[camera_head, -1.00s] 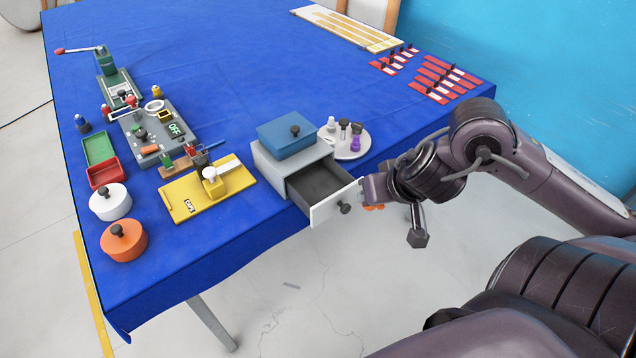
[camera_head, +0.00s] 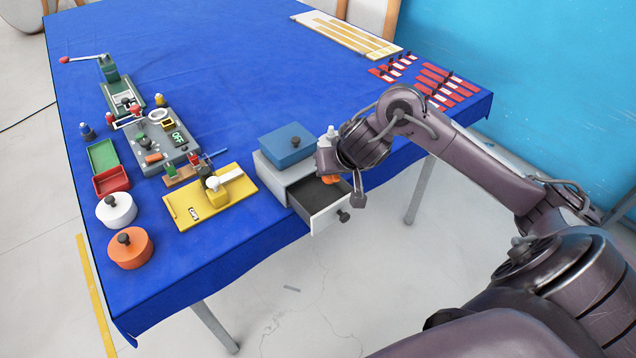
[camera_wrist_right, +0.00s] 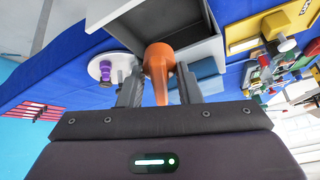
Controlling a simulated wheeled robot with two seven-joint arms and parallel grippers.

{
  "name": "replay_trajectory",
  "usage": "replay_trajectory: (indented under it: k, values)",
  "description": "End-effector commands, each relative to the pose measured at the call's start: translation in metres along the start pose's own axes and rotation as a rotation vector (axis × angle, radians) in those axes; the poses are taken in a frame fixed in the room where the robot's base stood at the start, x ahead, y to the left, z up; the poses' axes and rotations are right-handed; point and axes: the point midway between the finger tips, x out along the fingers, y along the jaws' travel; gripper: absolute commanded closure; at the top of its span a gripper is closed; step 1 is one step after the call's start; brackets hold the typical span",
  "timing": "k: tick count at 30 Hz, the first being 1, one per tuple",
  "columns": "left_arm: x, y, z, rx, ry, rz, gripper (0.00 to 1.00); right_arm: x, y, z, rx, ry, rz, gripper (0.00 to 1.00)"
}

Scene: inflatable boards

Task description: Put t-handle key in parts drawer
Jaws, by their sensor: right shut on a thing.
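The parts drawer (camera_head: 327,212) is the pulled-out drawer of a grey cabinet (camera_head: 270,174) at the table's front edge. It stands open, with a white front and dark knob. My right gripper (camera_head: 328,181) is above the right side of the open drawer. In the right wrist view my right gripper (camera_wrist_right: 158,92) is shut on an orange handle (camera_wrist_right: 160,65), which looks like the t-handle key. The key's orange part also shows under the gripper in the head view (camera_head: 330,181). The rest of the key is hidden. My left gripper is in neither view.
A blue lidded box (camera_head: 286,143) sits on top of the cabinet. A round tray with a purple-based item (camera_wrist_right: 98,68) stands beside the cabinet. A yellow board (camera_head: 185,212), orange pot (camera_head: 129,249) and white pot (camera_head: 116,210) lie to the left.

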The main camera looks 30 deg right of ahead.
Motion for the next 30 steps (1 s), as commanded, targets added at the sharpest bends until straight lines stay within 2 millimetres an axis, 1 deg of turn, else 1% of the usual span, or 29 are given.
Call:
replay_trajectory:
  k: [1, 3, 10, 13, 19, 23, 24, 25, 26, 30]
  values:
    - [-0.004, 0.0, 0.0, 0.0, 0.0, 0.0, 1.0, 0.003, -0.006, -0.008, 0.002, 0.0, -0.005, 0.91]
    - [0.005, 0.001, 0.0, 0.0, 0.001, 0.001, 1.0, 0.022, -0.003, 0.002, 0.0, -0.006, 0.0, 0.91]
    - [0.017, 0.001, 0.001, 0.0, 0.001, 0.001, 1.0, 0.065, -0.003, 0.015, 0.0, -0.004, 0.001, 0.91]
    - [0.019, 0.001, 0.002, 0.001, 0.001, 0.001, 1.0, 0.077, -0.003, 0.018, -0.001, -0.002, 0.0, 0.91]
    - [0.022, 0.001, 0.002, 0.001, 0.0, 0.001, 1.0, 0.09, -0.003, 0.022, -0.001, -0.002, 0.0, 0.91]
    - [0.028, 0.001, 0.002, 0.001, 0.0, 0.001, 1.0, 0.112, -0.003, 0.03, 0.0, -0.004, 0.0, 0.91]
    - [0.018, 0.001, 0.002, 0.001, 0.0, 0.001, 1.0, 0.107, -0.005, 0.022, 0.001, -0.016, 0.005, 0.91]
    - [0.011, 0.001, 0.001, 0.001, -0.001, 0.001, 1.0, 0.105, -0.006, 0.019, -0.001, -0.035, 0.013, 0.9]
    - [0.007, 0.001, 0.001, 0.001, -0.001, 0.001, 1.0, 0.105, -0.007, 0.018, -0.003, -0.055, 0.019, 0.94]
    - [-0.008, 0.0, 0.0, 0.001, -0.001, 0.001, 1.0, 0.108, -0.009, 0.015, -0.015, -0.146, 0.055, 0.94]
